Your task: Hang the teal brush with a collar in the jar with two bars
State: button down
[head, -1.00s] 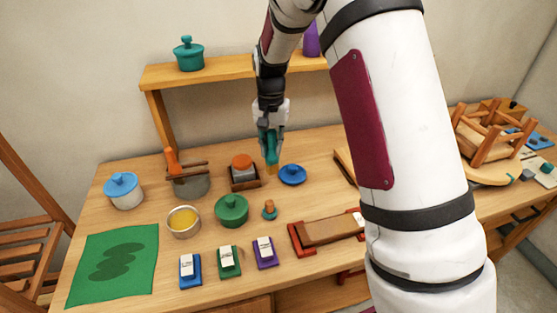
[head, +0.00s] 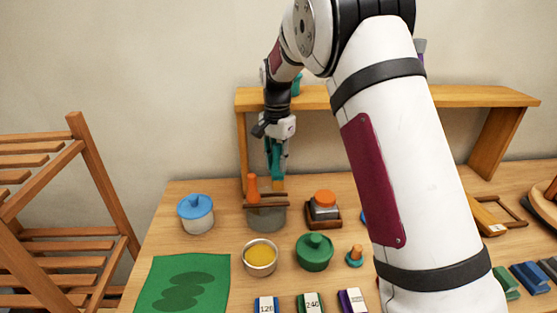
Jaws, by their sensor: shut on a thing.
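The collar is too small to make out. The grey jar with two bars (head: 267,219) stands on the bench under the gripper. In the picture the bristle tips are just above the bars (head: 270,205); I cannot tell how far apart they are in depth. An orange-handled tool (head: 251,186) stands at the left part of the jar, between or beside the bars.
An orange-lidded jar in a wooden holder (head: 323,207) is close on the right. A blue-lidded white pot (head: 196,213), a bowl of yellow stuff (head: 260,257) and a green lidded pot (head: 314,252) stand around. A raised wooden shelf (head: 450,97) is behind.

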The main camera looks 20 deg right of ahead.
aim_at(278, 189)
jog(key=shift+f+b, duration=0.4)
jog(key=shift+f, duration=3.95)
jog(key=shift+f, duration=0.35)
jog(key=c, duration=1.4)
grip_release()
jog(key=shift+o, duration=0.8)
jog(key=shift+o, duration=1)
jog(key=shift+r, duration=3.5)
